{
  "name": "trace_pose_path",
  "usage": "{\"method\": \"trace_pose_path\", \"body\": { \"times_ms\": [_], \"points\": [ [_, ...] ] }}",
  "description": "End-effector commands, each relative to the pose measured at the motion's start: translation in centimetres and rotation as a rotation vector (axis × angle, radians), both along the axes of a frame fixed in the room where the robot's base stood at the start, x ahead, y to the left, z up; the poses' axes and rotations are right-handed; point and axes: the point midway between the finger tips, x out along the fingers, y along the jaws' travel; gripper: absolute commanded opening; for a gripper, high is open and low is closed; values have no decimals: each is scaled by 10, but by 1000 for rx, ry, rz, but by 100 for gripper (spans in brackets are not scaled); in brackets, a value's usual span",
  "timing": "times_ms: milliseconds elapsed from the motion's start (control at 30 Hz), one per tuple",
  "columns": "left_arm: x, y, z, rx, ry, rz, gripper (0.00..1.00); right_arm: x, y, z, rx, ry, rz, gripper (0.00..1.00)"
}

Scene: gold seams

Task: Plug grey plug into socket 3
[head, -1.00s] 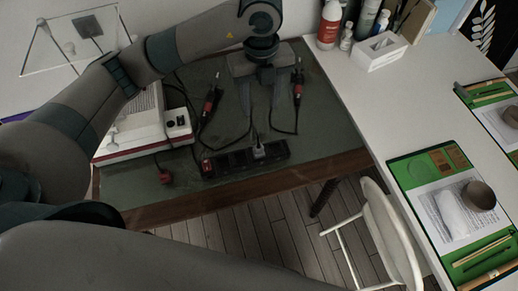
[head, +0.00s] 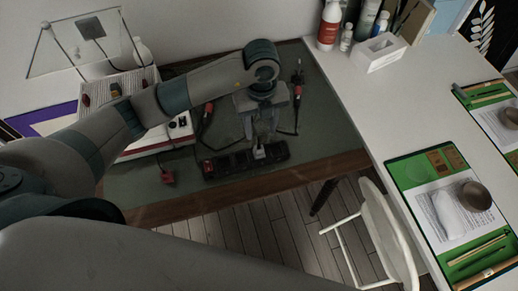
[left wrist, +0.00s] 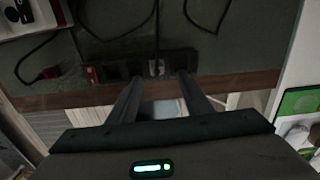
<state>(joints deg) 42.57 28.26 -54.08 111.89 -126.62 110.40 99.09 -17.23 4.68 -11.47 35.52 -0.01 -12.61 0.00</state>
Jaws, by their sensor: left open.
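The black power strip (head: 238,163) lies near the front edge of the green mat, with a red part at its left end. The grey plug (head: 259,152) is at the strip's right half, its cable leading back; whether it is seated in a socket I cannot tell. It also shows in the left wrist view (left wrist: 156,67). My left gripper (head: 262,132) is open and points down above the plug, one finger to each side in the picture. In the left wrist view its fingers (left wrist: 158,82) are apart with nothing between the tips. Socket numbers are not readable. My right gripper is not in view.
A red plug (head: 168,177) lies on the mat left of the strip. A white-and-red device (head: 160,137) stands behind it. Red-and-black handled tools (head: 297,90) with cables lie behind the strip. A white table (head: 370,110) is at the right, a white chair (head: 385,235) in front.

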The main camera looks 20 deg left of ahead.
Motion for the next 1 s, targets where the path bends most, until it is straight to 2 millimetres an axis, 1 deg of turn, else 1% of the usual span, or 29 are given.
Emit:
{"method": "trace_pose_path", "body": {
  "times_ms": [33,100,200,567,733,867,933,1000],
  "points": [
    [-1,0,-5,0,3,0,45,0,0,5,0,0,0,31],
    [-1,0,-14,0,3,1,45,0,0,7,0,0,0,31],
    [-1,0,-21,0,1,0,45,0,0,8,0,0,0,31],
    [0,0,-24,0,0,-1,45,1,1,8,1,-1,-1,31],
    [-3,1,-29,0,2,0,45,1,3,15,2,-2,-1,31],
    [-9,2,-41,2,5,1,45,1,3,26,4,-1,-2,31],
    [-12,2,-49,1,3,1,45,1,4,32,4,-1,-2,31],
    [-12,2,-59,0,4,1,45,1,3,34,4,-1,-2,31]
  ]
}}
